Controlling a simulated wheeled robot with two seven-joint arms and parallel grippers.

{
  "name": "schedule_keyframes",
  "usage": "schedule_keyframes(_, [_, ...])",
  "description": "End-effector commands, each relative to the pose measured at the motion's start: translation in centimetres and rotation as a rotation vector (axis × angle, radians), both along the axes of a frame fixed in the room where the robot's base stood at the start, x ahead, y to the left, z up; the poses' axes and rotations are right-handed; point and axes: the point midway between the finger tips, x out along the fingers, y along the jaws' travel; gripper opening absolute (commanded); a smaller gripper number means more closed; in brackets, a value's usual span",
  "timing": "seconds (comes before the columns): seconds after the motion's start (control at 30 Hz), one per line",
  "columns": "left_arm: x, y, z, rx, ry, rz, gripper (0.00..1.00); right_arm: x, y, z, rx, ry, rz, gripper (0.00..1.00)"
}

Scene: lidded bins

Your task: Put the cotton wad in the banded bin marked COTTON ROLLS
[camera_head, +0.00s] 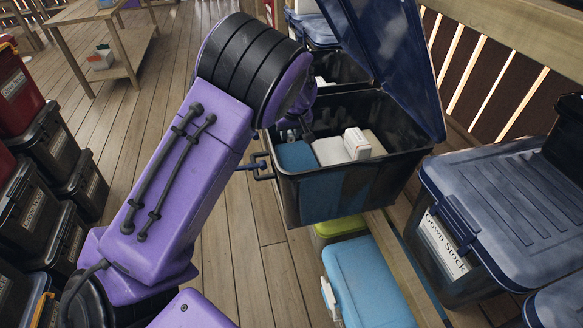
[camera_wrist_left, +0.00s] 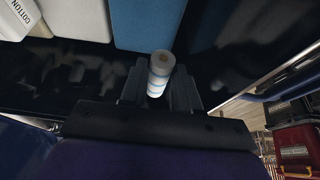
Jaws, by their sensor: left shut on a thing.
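My left gripper (camera_wrist_left: 160,90) is shut on a small upright roll (camera_wrist_left: 158,74) with white and pale-blue bands, seemingly the cotton wad. In the head view my arm reaches the open black bin (camera_head: 395,170), and the left gripper (camera_head: 300,130) is at its left inside, mostly hidden by the arm. The bin has a blue band on its front and its blue lid (camera_head: 385,45) stands raised. A small white box, lettered COTTON in the wrist view (camera_wrist_left: 30,14), lies in the bin. My right gripper is out of view.
A closed Gown Stock bin (camera_head: 500,205) stands at right. Another open dark bin (camera_head: 340,68) is behind. Stacked dark bins (camera_head: 55,140) stand at left. A blue-lidded case (camera_head: 365,285) sits below; the floor between is clear.

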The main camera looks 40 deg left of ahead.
Motion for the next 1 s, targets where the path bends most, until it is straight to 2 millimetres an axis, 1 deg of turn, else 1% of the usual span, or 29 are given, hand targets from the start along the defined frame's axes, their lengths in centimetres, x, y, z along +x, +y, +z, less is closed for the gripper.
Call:
schedule_keyframes(0.03, [-0.1,0.0,-1.2,-0.001,0.007,0.000,0.02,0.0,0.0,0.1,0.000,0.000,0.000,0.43])
schedule_keyframes(0.13, [-0.1,0.0,-3.4,-0.001,0.005,-0.001,0.02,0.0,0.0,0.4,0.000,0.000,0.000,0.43])
schedule_keyframes(0.2, [-0.1,0.0,-4.6,-0.001,0.004,-0.001,0.02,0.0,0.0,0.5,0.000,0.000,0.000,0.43])
schedule_keyframes(0.37, [-0.1,0.0,-6.4,-0.001,0.003,-0.001,0.02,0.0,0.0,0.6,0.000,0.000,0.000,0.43])
schedule_keyframes(0.5, [-0.1,0.0,-8.8,-0.001,0.003,-0.001,0.02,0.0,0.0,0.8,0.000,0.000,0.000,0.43])
schedule_keyframes(0.87, [-0.1,-0.1,-9.5,-0.001,0.001,-0.001,0.02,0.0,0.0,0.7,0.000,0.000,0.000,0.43])
schedule_keyframes(0.9, [-0.1,-0.1,-9.4,-0.001,0.001,-0.001,0.41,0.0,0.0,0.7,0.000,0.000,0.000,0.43])
schedule_keyframes(0.93, [-0.1,-0.1,-9.4,-0.001,0.000,-0.001,0.50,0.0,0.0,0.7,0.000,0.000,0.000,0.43])
schedule_keyframes(0.97, [-0.1,-0.1,-9.4,-0.001,0.000,-0.001,0.56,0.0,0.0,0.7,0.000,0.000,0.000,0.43])
schedule_keyframes(1.0, [-0.1,-0.1,-9.4,-0.001,0.001,-0.001,0.56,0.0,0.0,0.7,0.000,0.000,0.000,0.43])
